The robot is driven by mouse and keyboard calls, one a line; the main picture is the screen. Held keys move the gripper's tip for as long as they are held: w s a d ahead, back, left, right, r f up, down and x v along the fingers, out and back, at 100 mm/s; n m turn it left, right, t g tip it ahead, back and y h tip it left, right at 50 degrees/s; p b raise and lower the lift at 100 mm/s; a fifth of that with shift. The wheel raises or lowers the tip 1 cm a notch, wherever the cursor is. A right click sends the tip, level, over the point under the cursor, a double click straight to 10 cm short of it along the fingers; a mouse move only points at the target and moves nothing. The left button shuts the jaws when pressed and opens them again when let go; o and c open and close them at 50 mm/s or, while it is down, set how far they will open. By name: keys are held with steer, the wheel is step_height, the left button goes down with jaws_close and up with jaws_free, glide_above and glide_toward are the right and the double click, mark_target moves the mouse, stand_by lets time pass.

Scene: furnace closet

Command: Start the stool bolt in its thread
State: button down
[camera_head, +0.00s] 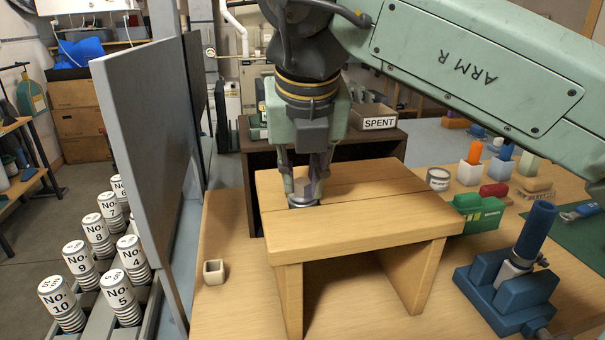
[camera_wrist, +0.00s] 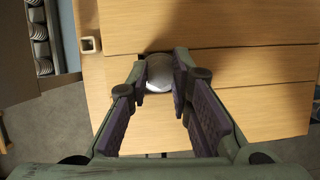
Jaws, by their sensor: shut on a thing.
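The wooden stool (camera_head: 370,229) stands on the bench with its slatted top facing up. My gripper (camera_head: 305,178) is over the left end of the stool top, pointing down. It is shut on the bolt (camera_head: 302,197), whose round silvery head shows between and below the fingers. In the wrist view the bolt (camera_wrist: 158,76) sits between the two dark finger pads of my gripper (camera_wrist: 163,82), above the stool's planks (camera_wrist: 240,106). The bolt's shank and the threaded hole are hidden, so I cannot tell whether the bolt has entered it.
A small square cup (camera_head: 214,271) stands left of the stool. A blue clamp-like fixture (camera_head: 508,285) and a green box (camera_head: 478,214) stand to the right. A grey panel (camera_head: 148,150) rises at the left. A box marked SPENT (camera_head: 379,123) is behind.

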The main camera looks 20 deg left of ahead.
stand_by(0.3)
steer(key=c, duration=1.4)
jaws_free()
steer(key=shift+o, duration=0.2)
steer(key=v, duration=0.7)
steer(key=shift+r, duration=0.25)
steer(key=shift+s, duration=0.15)
